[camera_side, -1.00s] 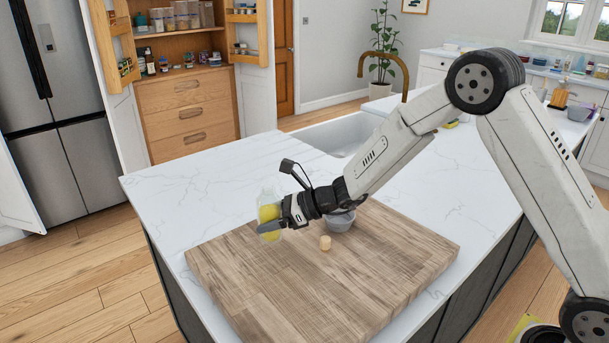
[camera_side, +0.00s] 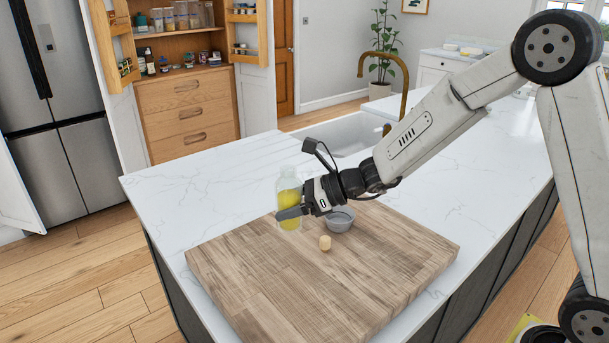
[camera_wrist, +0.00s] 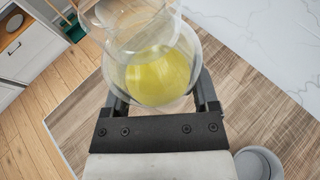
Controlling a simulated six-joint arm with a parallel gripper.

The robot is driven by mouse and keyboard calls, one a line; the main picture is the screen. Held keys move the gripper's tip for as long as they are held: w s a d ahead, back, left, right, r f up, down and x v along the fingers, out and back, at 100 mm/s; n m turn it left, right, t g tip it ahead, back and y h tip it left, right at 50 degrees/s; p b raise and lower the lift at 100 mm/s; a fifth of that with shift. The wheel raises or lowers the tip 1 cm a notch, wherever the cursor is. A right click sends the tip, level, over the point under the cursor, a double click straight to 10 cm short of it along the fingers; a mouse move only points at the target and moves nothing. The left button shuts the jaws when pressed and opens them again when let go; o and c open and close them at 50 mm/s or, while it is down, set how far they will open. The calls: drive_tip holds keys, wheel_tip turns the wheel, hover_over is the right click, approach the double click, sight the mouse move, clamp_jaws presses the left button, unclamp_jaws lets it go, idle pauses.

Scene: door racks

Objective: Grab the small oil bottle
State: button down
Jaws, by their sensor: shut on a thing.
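A clear glass bottle with yellow oil (camera_side: 289,199) is upright at the back edge of the wooden board in the side view. I cannot tell whether its base touches the board. My gripper (camera_side: 290,212) is shut around the bottle's lower part. In the wrist view the bottle (camera_wrist: 155,78) sits between the two fingers of my gripper (camera_wrist: 160,95), one on each side. The bottle's far side is hidden.
A grey bowl (camera_side: 340,219) stands on the wooden board (camera_side: 300,285), just right of the bottle. The sink (camera_side: 345,135) lies behind. The board's front and left are clear.

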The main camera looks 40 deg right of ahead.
drive_tip(key=s+d+r, duration=0.1)
drive_tip(key=s+r, duration=0.2)
drive_tip(key=s, duration=0.4)
drive_tip(key=shift+s+d+r, duration=0.2)
drive_tip(key=shift+s+r, duration=0.05)
drive_tip(key=shift+s, duration=0.05)
drive_tip(key=shift+s+r, duration=0.1)
drive_tip(key=shift+s, duration=0.05)
idle(0.5)
